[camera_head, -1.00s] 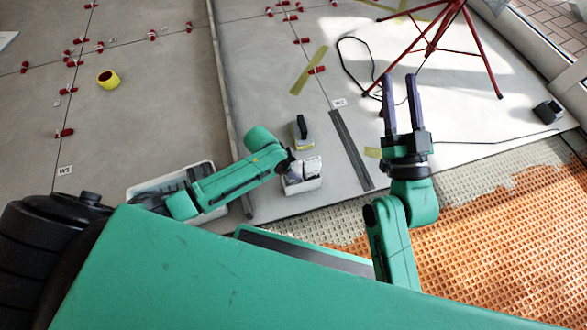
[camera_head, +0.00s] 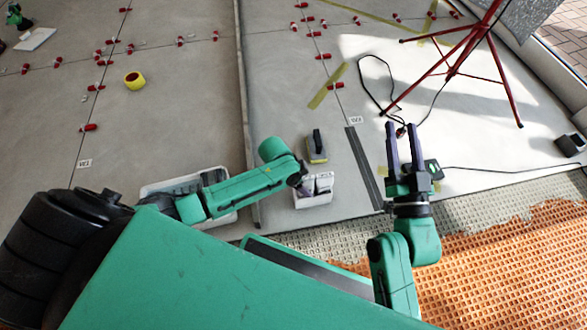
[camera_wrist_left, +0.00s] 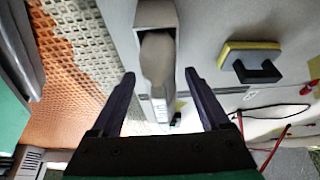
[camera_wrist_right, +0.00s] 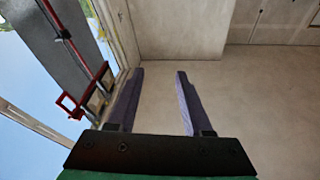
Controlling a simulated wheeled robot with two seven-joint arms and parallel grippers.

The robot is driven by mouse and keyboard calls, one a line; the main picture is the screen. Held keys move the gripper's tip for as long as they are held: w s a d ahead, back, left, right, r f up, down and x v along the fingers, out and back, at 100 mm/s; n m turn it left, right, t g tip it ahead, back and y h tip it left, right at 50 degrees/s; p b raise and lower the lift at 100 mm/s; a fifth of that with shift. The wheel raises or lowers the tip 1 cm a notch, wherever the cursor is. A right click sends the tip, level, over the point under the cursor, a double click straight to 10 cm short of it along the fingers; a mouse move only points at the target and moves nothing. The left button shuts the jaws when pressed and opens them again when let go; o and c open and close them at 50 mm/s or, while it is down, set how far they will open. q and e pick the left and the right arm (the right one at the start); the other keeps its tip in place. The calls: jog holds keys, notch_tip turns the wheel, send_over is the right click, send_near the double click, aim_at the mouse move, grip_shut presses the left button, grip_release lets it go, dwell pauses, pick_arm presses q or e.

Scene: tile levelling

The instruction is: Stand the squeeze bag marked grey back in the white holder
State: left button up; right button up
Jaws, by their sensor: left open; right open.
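The white holder (camera_head: 313,200) stands on the grey floor at the middle of the head view, with two pale bag tops showing in or at it. In the left wrist view a grey squeeze bag (camera_wrist_left: 157,62) with a partly readable white label shows just beyond and between the fingertips of my left gripper (camera_wrist_left: 159,76). The gripper is open, and whether it touches the bag cannot be told. In the head view its fingers are largely hidden by my arm at the holder. My right gripper (camera_head: 399,128) is open and empty, right of the holder.
A yellow-soled float (camera_head: 317,147) stands behind the holder. A light tray (camera_head: 160,188) lies to the left under my arm. A dark strip (camera_head: 363,165), a red tripod (camera_head: 452,70) and a cable lie to the right. Yellow tape (camera_head: 134,81) and several red clips are further back.

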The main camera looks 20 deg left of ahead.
pick_arm(q)
jog(key=shift+p+v, duration=0.65)
jog(key=shift+v, duration=0.55)
jog(key=p+v, duration=0.2)
jog(key=v, duration=0.1)
jog(key=p+v, duration=0.3)
jog(key=v, duration=0.2)
jog(key=s+d+r+n+t+h, duration=0.1)
jog(key=s+d+n+t+h, duration=0.35)
jog(key=d, duration=0.55)
jog(key=s+r+n+t, duration=0.1)
jog(key=s+a+r+n+t+y, duration=0.1)
jog(key=r+n+t, duration=0.1)
jog(key=s+r+n+t, duration=0.1)
jog(key=n, duration=0.1)
jog(key=shift+s+a+r+t+y, duration=0.1)
jog(key=shift+a+r+t+y, duration=0.15)
jog(key=shift+r+y, duration=0.15)
pick_arm(e)
jog(key=s+a+f+g+h, duration=0.1)
jog(key=s+f+g, duration=0.7)
jog(key=s+f, duration=0.4)
notch_tip(320, 180, down, 3)
jog(key=shift+f, duration=0.2)
jog(key=shift+a, duration=0.15)
